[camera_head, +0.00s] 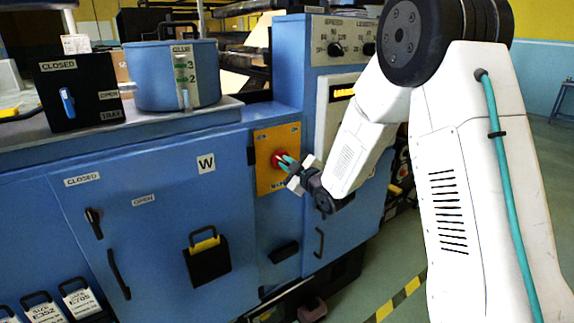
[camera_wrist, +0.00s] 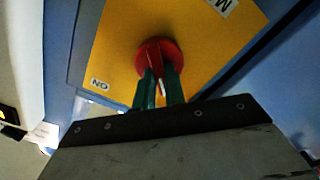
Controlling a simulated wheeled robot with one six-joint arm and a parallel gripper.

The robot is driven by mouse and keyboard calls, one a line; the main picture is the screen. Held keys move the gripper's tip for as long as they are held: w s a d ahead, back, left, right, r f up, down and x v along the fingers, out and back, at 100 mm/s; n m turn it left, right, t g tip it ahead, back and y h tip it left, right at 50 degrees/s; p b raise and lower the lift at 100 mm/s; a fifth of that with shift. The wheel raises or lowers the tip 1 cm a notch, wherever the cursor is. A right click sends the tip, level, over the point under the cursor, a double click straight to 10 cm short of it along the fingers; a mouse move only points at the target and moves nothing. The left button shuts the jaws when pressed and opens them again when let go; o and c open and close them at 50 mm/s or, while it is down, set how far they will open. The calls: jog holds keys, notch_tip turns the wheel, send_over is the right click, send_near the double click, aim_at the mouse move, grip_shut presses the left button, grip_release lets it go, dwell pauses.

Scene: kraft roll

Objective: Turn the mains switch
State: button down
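The mains switch is a red round knob with a raised grip on a yellow plate (camera_head: 264,174), on the front of the blue machine. In the wrist view the red knob (camera_wrist: 150,50) is at upper centre, with an ON label (camera_wrist: 100,84) at the left of the plate. My gripper (camera_head: 284,162) reaches the knob from the right in the head view. In the wrist view its two teal fingers (camera_wrist: 159,82) stand on either side of the knob's grip and look closed on it. The fingers hide part of the knob.
A blue cabinet door (camera_head: 150,215) with CLOSED and OPEN labels is left of the plate. A black holder (camera_head: 207,260) hangs on it. A black box with a blue lever (camera_head: 72,92) and a blue pot (camera_head: 177,75) stand on the ledge above.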

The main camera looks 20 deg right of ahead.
jog(key=m, duration=0.4)
jog(key=shift+m, duration=0.4)
jog(key=m, duration=0.4)
jog(key=shift+d, duration=0.15)
jog(key=m, duration=0.5)
jog(key=shift+d, duration=0.1)
jog(key=shift+f+m, duration=0.1)
jog(key=shift+m, duration=1.9)
jog(key=c, duration=1.5)
grip_release()
jog(key=shift+o, duration=0.2)
